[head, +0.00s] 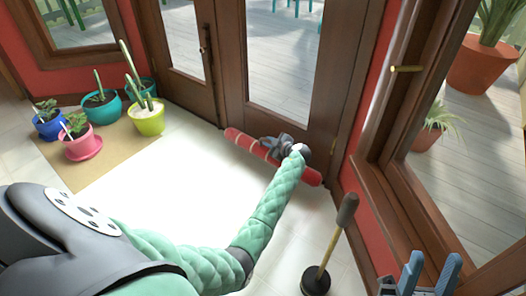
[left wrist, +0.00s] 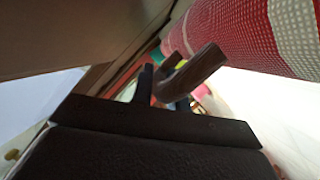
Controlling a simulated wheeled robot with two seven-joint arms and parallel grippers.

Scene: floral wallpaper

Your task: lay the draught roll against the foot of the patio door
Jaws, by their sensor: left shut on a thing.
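The draught roll (head: 240,138) is a long red cylinder with pale bands. It lies lengthwise along the foot of the brown wooden patio door (head: 231,60), its right end near the door frame. I cannot tell whether it touches the door or the floor. My left gripper (head: 272,147) is shut on the roll near its middle and hides part of it. In the left wrist view the roll's red checked cloth (left wrist: 245,30) and a pale band show at the top right, beside the dark fingers (left wrist: 185,75). My right gripper (head: 425,275) is open and empty at the bottom right.
A plunger (head: 345,215) stands upright on the floor right of my left arm. Several potted plants, including a lime pot (head: 147,122), stand on a tan mat (head: 105,165) at the left. The pale floor (head: 185,170) between mat and roll is clear.

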